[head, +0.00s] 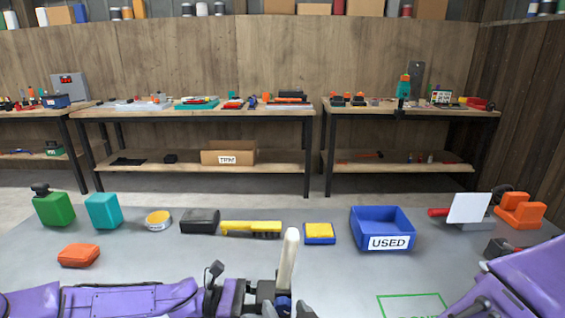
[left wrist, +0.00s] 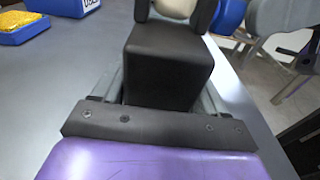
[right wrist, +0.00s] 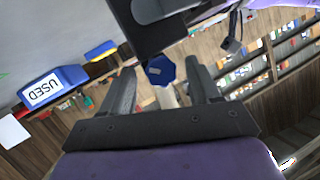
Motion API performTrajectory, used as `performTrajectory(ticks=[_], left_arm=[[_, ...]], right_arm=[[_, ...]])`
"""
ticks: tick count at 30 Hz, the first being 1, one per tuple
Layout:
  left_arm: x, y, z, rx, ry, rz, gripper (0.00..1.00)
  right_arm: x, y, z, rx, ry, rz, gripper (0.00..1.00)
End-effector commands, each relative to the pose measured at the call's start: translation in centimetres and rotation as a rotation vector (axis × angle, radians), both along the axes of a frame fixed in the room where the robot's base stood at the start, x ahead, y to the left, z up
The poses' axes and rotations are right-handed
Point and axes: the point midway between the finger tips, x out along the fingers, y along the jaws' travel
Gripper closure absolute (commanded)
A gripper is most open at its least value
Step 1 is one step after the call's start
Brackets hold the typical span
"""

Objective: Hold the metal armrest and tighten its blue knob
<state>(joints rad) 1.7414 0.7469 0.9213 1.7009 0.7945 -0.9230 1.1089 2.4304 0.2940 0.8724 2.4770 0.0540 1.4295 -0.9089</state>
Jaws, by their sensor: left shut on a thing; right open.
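The armrest shows in the head view as an upright cream bar (head: 289,258) on a dark block at the front middle. In the left wrist view the black block (left wrist: 168,68) sits between the fingers of my left gripper (left wrist: 163,90), which is shut on it. The cream part (left wrist: 175,7) shows just beyond. The blue knob (right wrist: 160,70) faces the right wrist camera, with a dark block above it. The open fingers of my right gripper (right wrist: 162,82) stand on either side of the knob, with gaps visible. In the head view the knob (head: 283,303) is partly hidden.
A blue USED bin (head: 383,232), a yellow-and-blue block (head: 319,233), a yellow tool (head: 250,228) and a black box (head: 199,221) line the grey table's far side. An orange block (head: 78,255) lies left. A green outline (head: 412,297) marks bare table at front right.

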Motion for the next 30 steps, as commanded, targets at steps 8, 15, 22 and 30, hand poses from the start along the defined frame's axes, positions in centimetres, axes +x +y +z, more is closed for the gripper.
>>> performTrajectory(ticks=[8, 15, 22, 30], left_arm=[[0.02, 0.0, 0.02, 0.0, -0.001, 0.0, 0.56], [0.02, 0.0, 0.03, 0.0, -0.001, 0.001, 0.56], [0.01, 0.0, 0.0, 0.0, 0.0, 0.0, 0.56], [0.02, 0.0, 0.01, 0.0, 0.0, 0.001, 0.56]], right_arm=[[0.04, 0.17, 0.19, -0.183, -0.002, 0.0, 0.38], [0.01, 0.13, 0.12, -0.205, 0.002, -0.001, 0.38], [0.01, 0.34, 0.23, -0.4, 0.002, 0.0, 0.38], [0.04, 0.46, 0.31, -0.483, -0.001, 0.0, 0.38]])
